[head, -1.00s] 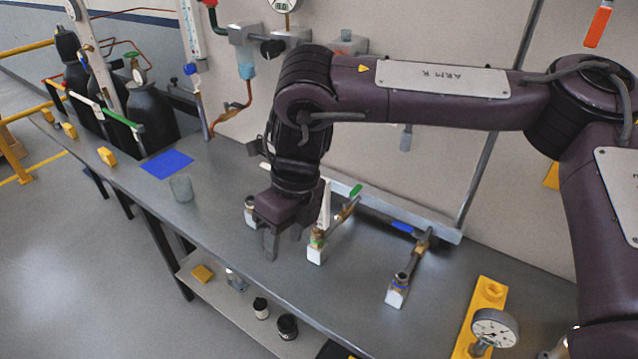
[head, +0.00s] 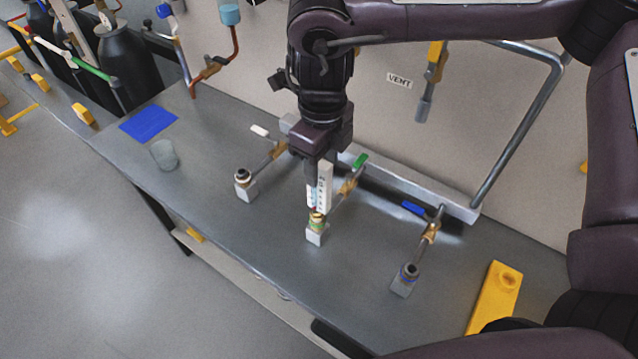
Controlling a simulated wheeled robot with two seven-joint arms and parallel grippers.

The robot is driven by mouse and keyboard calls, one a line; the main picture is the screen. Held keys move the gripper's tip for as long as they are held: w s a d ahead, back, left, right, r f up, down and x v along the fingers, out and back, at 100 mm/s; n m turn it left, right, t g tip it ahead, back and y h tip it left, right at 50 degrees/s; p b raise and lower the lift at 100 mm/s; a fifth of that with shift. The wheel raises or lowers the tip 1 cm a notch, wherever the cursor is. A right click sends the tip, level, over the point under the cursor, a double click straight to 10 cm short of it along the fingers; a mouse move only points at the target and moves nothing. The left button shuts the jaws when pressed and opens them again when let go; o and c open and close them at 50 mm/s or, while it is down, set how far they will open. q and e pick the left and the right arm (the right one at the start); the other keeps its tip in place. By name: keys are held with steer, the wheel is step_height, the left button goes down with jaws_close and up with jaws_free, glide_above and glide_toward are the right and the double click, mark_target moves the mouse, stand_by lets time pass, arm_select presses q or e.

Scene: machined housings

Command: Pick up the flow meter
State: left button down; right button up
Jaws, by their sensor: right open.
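The flow meter (head: 325,187) is a slim white upright body with a marked scale. It stands on a small block with a brass and green fitting (head: 316,228), in the middle of three similar stations on the bench. My right gripper (head: 316,178) points down at the flow meter's upper part. One finger shows beside the meter's left side; the other finger is hard to make out. The jaws are open, and I cannot tell whether they touch the meter. My left gripper is out of view.
Valve stations with a white handle (head: 260,131) and a blue handle (head: 413,208) flank the meter; a green handle (head: 361,160) is close behind it. A glass beaker (head: 165,154) and blue mat (head: 148,123) are at left. A yellow holder (head: 494,298) is at right.

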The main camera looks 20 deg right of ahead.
mark_target(318, 195)
steer(key=f, duration=0.2)
steer(key=w+f+p, duration=0.1)
steer(key=f, duration=0.1)
steer(key=c, duration=0.4)
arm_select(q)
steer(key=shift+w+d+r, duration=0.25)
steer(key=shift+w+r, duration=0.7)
arm_select(e)
steer(key=shift+r, duration=0.1)
jaws_close()
